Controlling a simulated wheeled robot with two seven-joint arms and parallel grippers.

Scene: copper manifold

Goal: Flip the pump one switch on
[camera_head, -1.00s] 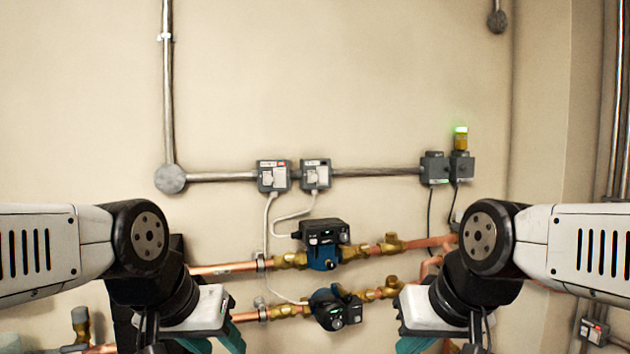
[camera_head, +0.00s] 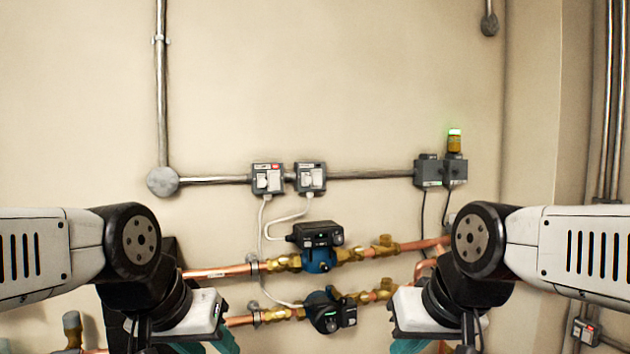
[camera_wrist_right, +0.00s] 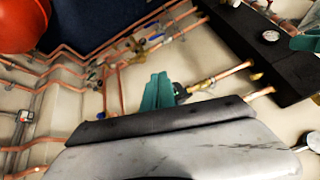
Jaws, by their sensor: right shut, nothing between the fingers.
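Two grey switch boxes sit side by side on the wall conduit, a left one (camera_head: 267,179) and a right one (camera_head: 310,179).
Two blue-and-black pumps, an upper (camera_head: 318,248) and a lower (camera_head: 329,311), sit on copper pipes below the boxes. A lit green-topped beacon (camera_head: 455,141) stands on grey boxes at the right. The wall around the switch boxes is clear. A red vessel (camera_wrist_right: 22,22) shows in the wrist view.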

